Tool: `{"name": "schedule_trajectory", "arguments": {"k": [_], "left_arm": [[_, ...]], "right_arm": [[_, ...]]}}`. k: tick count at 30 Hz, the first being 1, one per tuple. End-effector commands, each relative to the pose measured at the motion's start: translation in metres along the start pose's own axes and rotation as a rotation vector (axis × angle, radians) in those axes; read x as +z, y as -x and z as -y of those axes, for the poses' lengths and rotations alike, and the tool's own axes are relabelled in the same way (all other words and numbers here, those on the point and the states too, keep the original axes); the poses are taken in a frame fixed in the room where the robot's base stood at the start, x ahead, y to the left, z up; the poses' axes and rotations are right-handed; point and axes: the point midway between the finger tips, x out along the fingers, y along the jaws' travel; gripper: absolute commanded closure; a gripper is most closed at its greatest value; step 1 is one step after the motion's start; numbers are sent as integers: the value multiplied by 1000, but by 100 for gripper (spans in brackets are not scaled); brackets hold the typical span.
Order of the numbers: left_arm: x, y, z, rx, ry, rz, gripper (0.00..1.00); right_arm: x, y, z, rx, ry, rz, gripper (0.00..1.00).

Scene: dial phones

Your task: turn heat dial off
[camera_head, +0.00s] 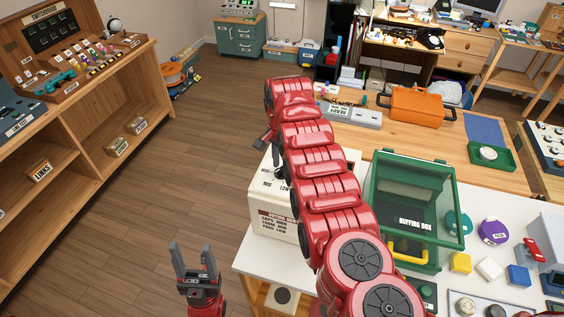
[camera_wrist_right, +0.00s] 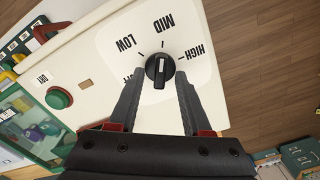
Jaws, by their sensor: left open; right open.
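The heat dial (camera_wrist_right: 159,71) is a black knob on the cream top of a box, seen in the right wrist view. Labels LOW, MID and HIGH stand around it, and another label is partly hidden by a finger. My right gripper (camera_wrist_right: 160,90) is open, with its fingers on either side of the dial; I cannot tell if they touch it. In the head view the cream box (camera_head: 272,222) sits at the table's left edge, its top mostly hidden behind my red right arm. My left gripper (camera_head: 192,262) is open and empty over the floor at the lower left.
A green glass-sided buffing box (camera_head: 414,219) stands to the right of my right arm. A green round button (camera_wrist_right: 59,98) is on the cream box's top. Shelves (camera_head: 95,120) stand at the left. Open wooden floor (camera_head: 150,190) lies between them and the table.

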Motion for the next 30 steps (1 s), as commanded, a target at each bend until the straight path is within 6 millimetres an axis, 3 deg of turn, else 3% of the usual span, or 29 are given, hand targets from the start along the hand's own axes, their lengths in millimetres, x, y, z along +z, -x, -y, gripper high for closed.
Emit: {"name": "schedule_trajectory", "arguments": {"k": [5,13,23,30], "left_arm": [[0,0,0,0,0,0,42],[0,0,0,0,0,0,42],[0,2,0,0,0,0,42],[3,17,-1,0,0,0,42]], "right_arm": [[0,0,0,0,0,0,53],[0,0,0,0,0,0,100],[0,-1,0,-1,4,0,100],[-1,-4,1,-3,66,-2,100]]}}
